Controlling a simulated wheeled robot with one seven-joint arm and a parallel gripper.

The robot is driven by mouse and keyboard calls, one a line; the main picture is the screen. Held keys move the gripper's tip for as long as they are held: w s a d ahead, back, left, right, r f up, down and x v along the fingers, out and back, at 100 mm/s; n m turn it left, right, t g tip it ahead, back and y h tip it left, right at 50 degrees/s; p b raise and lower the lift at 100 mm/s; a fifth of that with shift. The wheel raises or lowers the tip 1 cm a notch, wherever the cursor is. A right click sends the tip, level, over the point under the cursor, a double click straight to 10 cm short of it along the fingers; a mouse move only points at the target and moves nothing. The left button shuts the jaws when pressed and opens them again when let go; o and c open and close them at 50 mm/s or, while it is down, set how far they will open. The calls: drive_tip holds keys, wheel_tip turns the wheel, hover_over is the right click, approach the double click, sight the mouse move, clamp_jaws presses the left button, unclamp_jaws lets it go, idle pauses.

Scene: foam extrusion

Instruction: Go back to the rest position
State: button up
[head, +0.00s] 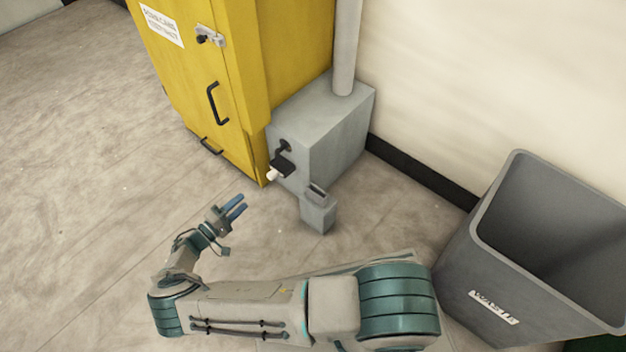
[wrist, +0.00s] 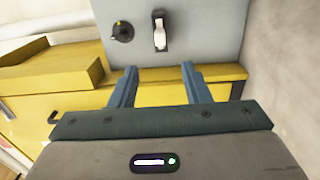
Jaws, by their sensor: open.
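My gripper (head: 236,208) is at the end of my arm in the lower left middle of the head view, pointing up and right over the floor. In the wrist view its two blue fingers (wrist: 160,88) stand apart with nothing between them. The gripper is open and empty. Beyond it is a grey box (head: 325,130) beside the yellow cabinet, with a dark fitting and a white-tipped lever (head: 273,174) on its front. In the wrist view the white lever (wrist: 159,32) and a black knob (wrist: 122,32) show above the fingers, clear of them.
A yellow cabinet (head: 215,60) with black handles stands at the upper middle. A small grey box (head: 318,213) stands in front of the larger grey box. A grey waste bin (head: 490,250) is at the right by the wall. The floor (head: 90,170) at left is clear.

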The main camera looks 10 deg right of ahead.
drive_tip(key=shift+s+a, duration=0.1)
drive_tip(key=d+r+m+g+y+p, duration=0.25)
drive_tip(key=d+r+g+p, duration=0.35)
drive_tip(key=r, duration=0.9)
drive_tip(key=s+d+r+m+g+y+p, duration=0.1)
drive_tip(key=d+r+m+g+y+p, duration=0.35)
drive_tip(key=r, duration=1.05)
drive_tip(key=d+r+g+y+p, duration=0.15)
drive_tip(key=d+r+p, duration=0.45)
drive_tip(key=r+p, duration=0.65)
drive_tip(key=s+d+r+t+y+p, duration=0.1)
drive_tip(key=s+r+p, duration=0.4)
drive_tip(key=r, duration=0.8)
drive_tip(key=s+d+r+t+y+p, duration=0.1)
drive_tip(key=s+d+r+y+p, duration=0.2)
drive_tip(key=s+r+p, duration=0.3)
drive_tip(key=s+d+r+t+y+p, duration=0.2)
drive_tip(key=s+r, duration=0.8)
drive_tip(key=r, duration=1)
drive_tip(key=d+p, duration=0.2)
drive_tip(key=p, duration=0.1)
drive_tip(key=shift+d+r, duration=0.3)
drive_tip(key=shift+d, duration=0.05)
drive_tip(key=shift+c, duration=0.3)
